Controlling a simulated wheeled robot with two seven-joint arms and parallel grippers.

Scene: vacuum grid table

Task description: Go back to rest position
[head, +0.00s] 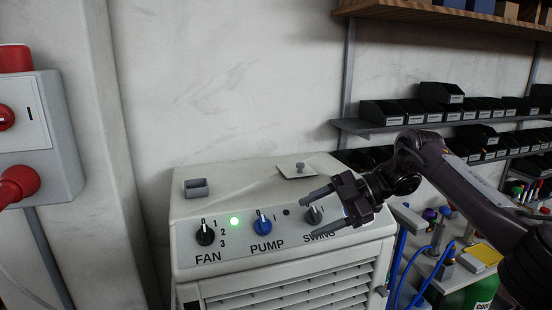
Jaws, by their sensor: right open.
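My right gripper (322,214) is open and empty. Its arm comes in from the right, and its two fingers point left over the front panel of a white cooler unit (235,268). The fingers are close to the swing knob (314,214), which is partly covered; I cannot tell whether they touch it. The blue pump knob (263,226) and the black fan knob (205,233) are left of the gripper, and a green light (234,221) glows between them. My left gripper is not in view.
A grey box with red plugs (58,150) is on the left wall. Shelves with black bins (400,112) stand at the right behind my arm. A bench with blue hoses (398,262) and a green cylinder (480,292) is at the lower right. The wall area above the unit is clear.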

